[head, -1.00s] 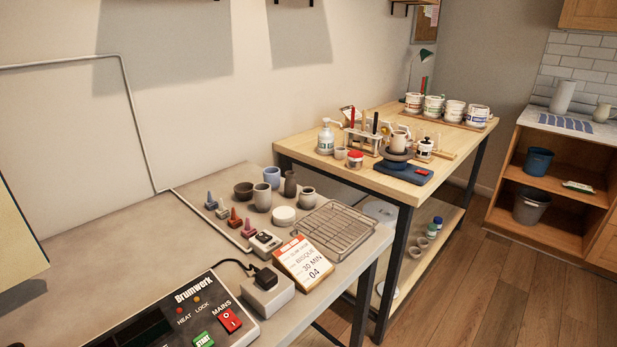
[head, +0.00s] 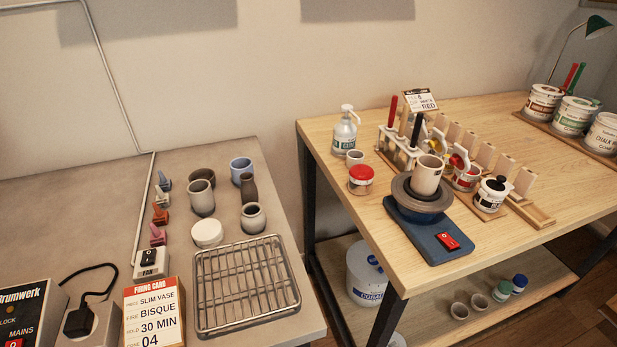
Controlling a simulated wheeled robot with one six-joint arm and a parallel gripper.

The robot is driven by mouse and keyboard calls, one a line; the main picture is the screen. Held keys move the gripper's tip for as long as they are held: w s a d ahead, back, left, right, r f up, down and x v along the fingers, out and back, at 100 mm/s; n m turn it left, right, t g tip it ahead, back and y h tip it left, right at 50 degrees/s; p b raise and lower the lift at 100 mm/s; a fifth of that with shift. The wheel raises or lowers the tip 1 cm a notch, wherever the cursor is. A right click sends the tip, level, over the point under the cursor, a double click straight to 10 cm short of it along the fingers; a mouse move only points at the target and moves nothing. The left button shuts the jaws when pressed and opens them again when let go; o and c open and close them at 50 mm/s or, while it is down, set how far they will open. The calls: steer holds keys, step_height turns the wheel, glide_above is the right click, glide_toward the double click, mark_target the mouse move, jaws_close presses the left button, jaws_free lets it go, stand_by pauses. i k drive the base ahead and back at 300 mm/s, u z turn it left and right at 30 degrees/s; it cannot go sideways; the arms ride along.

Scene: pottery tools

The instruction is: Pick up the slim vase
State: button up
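The slim vase (head: 249,189) is a narrow, dark grey-brown piece with a thin neck. It stands upright on the grey bench among small pots. A blue cup (head: 241,171) is right behind it, and a squat grey vase (head: 253,219) is just in front of it. A grey cup (head: 201,199) is to its left. A firing card (head: 153,312) in front reads "SLIM VASE, BISQUE, 30 MIN, 04". My gripper is not in view.
A wire rack (head: 246,285) lies at the bench's front right. A white round piece (head: 207,233) and a brown bowl (head: 202,177) are nearby. Coloured cones (head: 159,215) line the left. A gap separates the bench from the wooden table (head: 330,140), crowded with tools.

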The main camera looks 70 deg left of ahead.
mark_target(249, 191)
steer(key=i, duration=0.55)
steer(key=u, duration=2.9)
steer(key=i, duration=0.5)
